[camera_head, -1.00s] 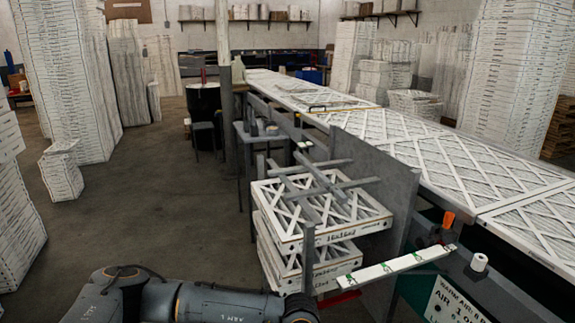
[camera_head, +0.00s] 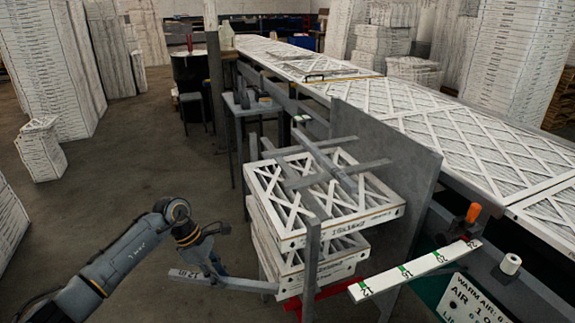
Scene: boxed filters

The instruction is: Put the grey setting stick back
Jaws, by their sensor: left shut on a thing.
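The grey setting stick (camera_head: 250,284) is a flat grey bar with dark marks near its left end. It lies nearly level in the air at lower centre-left. My left gripper (camera_head: 214,272) is shut on it from above, and the fingers hide part of its middle. The stick's right end appears close to the front left of the filter stack; I cannot tell whether it touches. My right gripper is not in view.
Boxed filters (camera_head: 330,227) are stacked in a grey frame with crossing bars. A white stick with green marks (camera_head: 415,270) juts out at right, near an orange handle (camera_head: 472,212). A long filter-covered table (camera_head: 440,130) runs behind. Floor at left (camera_head: 120,190) is clear.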

